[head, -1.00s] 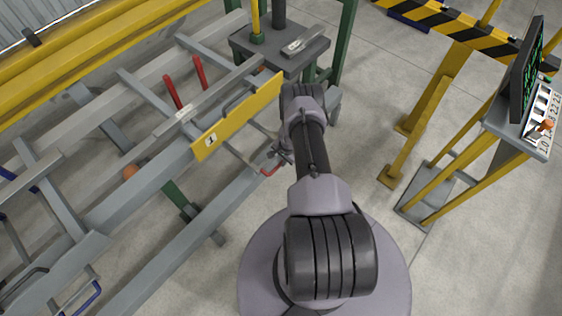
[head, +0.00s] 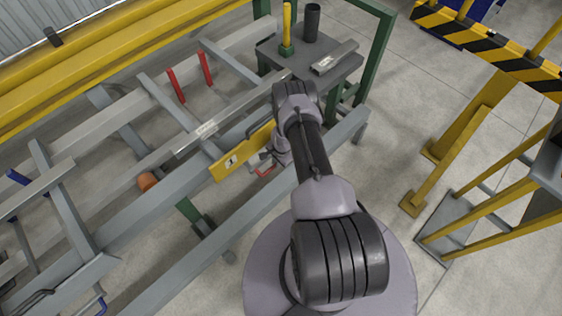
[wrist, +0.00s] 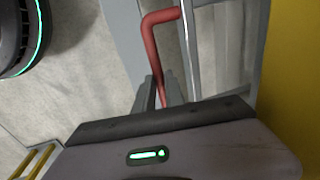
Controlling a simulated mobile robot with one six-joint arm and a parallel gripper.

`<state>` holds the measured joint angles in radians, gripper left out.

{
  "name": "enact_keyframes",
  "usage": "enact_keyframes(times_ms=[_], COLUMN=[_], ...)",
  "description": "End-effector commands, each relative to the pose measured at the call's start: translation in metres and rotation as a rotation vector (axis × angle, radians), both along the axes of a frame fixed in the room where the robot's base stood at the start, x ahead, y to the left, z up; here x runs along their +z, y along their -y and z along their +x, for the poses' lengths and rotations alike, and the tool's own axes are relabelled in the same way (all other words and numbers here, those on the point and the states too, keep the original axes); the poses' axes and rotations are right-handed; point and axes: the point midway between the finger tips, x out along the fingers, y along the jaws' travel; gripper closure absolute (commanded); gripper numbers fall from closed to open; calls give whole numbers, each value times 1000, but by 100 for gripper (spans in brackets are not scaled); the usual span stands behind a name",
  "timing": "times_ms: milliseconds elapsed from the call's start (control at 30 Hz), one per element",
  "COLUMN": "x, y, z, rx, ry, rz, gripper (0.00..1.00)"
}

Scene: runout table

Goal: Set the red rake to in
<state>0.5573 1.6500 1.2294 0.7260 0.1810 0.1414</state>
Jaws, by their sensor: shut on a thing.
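The red rake shows as two red upright prongs (head: 206,68) between the grey rails of the runout table (head: 190,212), toward its back yellow beam. Its red bent handle (head: 265,171) comes out at the front of the table, below the yellow plate marked 1 (head: 221,167). In the wrist view the handle (wrist: 153,45) runs down between the fingers. My gripper (wrist: 160,92) is shut on this red handle. In the head view my gripper (head: 272,158) is at the table's front side, partly hidden by my arm. The rod between handle and prongs is mostly hidden.
A grey stand (head: 330,77) with a yellow post and a dark cylinder is at the table's far end. A blue handle (head: 97,305) is at the lower left. Yellow posts (head: 462,135) and a striped barrier (head: 490,42) stand at right. Floor between is clear.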

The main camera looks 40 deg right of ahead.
Motion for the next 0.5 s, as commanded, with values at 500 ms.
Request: enact_keyframes(times_ms=[500], x=[1], y=[0], z=[3], rx=[0], ry=[5], rz=[-3], gripper=[64])
